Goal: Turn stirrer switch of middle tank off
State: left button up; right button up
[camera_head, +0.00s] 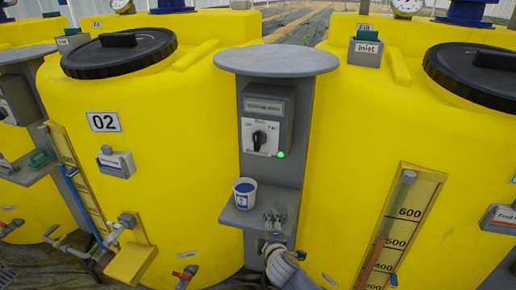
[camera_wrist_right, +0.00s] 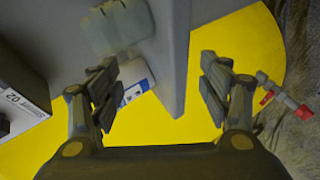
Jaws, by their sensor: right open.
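The stirrer switch (camera_head: 260,138) is a black rotary knob on a white plate of the grey control box (camera_head: 266,108), beside the yellow tank marked 02 (camera_head: 150,150). Its labels are too small to read for certain. A green light (camera_head: 281,154) glows at the lower right of the plate, and a small display sits above it. My right gripper (camera_head: 268,242) is low at the front of the grey shelf, well below the switch and apart from it. In the right wrist view my right gripper (camera_wrist_right: 160,92) has its fingers spread with nothing held. My left gripper is not in view.
A white and blue cup (camera_head: 245,193) stands on the shelf (camera_head: 240,215) under the box, with small greyish items (camera_head: 275,218) beside it. A round grey top (camera_head: 276,60) overhangs the box. Another yellow tank (camera_head: 360,140) stands to the right.

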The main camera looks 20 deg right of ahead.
jog(key=w+r+n+t+b, duration=0.1)
jog(key=w+r+t, duration=0.15)
jog(key=r, duration=0.85)
jog(key=n+t+h+b, duration=0.1)
jog(key=t+h, duration=0.1)
jog(key=t, duration=0.1)
send_near(257, 144)
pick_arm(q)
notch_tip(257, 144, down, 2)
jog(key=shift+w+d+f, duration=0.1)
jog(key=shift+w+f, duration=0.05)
pick_arm(e)
jog(key=x, duration=0.9)
jog(key=shift+w, duration=0.3)
jog(key=shift+r, duration=0.1)
jog(key=c, duration=1.1)
